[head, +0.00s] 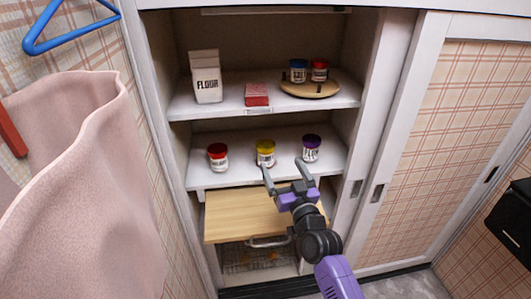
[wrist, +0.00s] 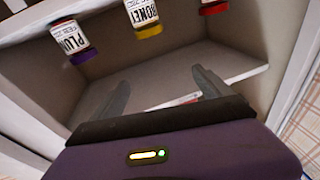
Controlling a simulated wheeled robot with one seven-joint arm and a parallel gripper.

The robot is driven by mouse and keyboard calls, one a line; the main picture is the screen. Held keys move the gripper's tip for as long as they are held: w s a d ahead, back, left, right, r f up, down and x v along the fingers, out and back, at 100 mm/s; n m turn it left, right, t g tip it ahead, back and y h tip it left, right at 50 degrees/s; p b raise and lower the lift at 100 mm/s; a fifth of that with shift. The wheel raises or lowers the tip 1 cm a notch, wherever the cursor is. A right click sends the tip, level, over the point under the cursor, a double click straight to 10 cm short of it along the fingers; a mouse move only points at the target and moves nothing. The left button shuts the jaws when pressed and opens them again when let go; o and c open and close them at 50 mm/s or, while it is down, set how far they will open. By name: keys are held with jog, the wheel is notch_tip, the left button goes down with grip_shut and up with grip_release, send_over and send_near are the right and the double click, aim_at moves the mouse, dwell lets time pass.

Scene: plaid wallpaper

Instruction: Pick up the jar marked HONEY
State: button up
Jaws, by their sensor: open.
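The jar marked HONEY has a yellow lid and stands upright in the middle of the lower shelf in the head view (head: 265,155). In the wrist view, where things appear upside down, the jar (wrist: 143,14) is cut by the top edge and its label reads partly "ONEY". My gripper (head: 284,168) is open and empty at the front of that shelf, its left finger near the honey jar and its right finger toward the purple-lidded jar. Its fingers in the wrist view (wrist: 161,78) are spread, with no jar between them.
A red-lidded jar (head: 217,157) stands left and a purple-lidded jar (head: 311,149), marked PLUM in the wrist view (wrist: 73,40), stands right. A wooden board (head: 235,217) juts out below. The upper shelf holds a flour carton (head: 206,78), red box (head: 257,95) and round tray (head: 310,92) with two jars.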

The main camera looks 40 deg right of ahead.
jog(key=w+d+r, duration=0.2)
jog(key=w+d, duration=0.4)
jog(key=w, duration=0.1)
jog(key=g+y, duration=0.1)
jog(key=g, duration=0.1)
send_near(265, 143)
jog(key=w+d, duration=0.1)
jog(key=w, duration=0.1)
jog(key=shift+n, duration=0.5)
jog(key=b+x, duration=0.1)
jog(key=x, duration=0.5)
jog(key=shift+w+d+f+b, duration=0.15)
jog(key=shift+w+f+b, duration=0.05)
jog(key=shift+b, duration=0.15)
jog(key=shift+w+d, duration=0.2)
jog(key=shift+w, duration=0.35)
jog(key=shift+r, duration=0.1)
jog(key=c, duration=1.8)
jog(key=shift+r, duration=0.1)
jog(key=shift+c, duration=0.5)
